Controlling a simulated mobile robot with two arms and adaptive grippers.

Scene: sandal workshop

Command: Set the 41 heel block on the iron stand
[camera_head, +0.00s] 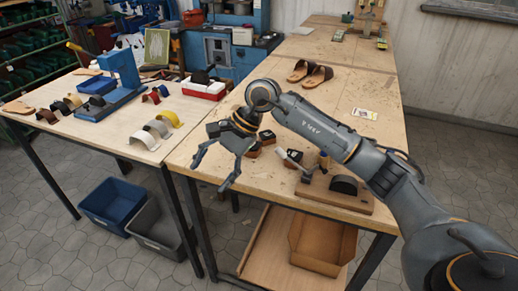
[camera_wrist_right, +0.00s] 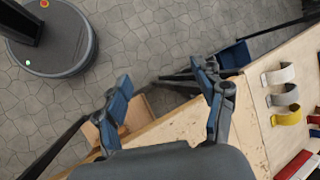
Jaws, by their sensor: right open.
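Several small dark-topped blocks with brown sides sit on the right workbench beside my right gripper: one block (camera_head: 254,151), another (camera_head: 267,137) and a third (camera_head: 292,158). They look like heel blocks, but I cannot read which is 41. A wooden base with a black rounded piece (camera_head: 344,185) stands near the bench's front edge; I cannot tell whether it is the iron stand. My right gripper (camera_head: 213,174) is open and empty, above the bench's front left corner. In the wrist view its spread fingers (camera_wrist_right: 162,72) have only floor and bench edge between them. My left gripper is out of view.
The right workbench (camera_head: 340,96) carries brown sandals (camera_head: 310,73) farther back. The left table (camera_head: 95,133) holds curved strap pieces, a blue press (camera_head: 120,68) and a red-and-white box (camera_head: 203,90). A blue bin (camera_head: 117,205) and a grey bin (camera_head: 158,232) stand on the floor.

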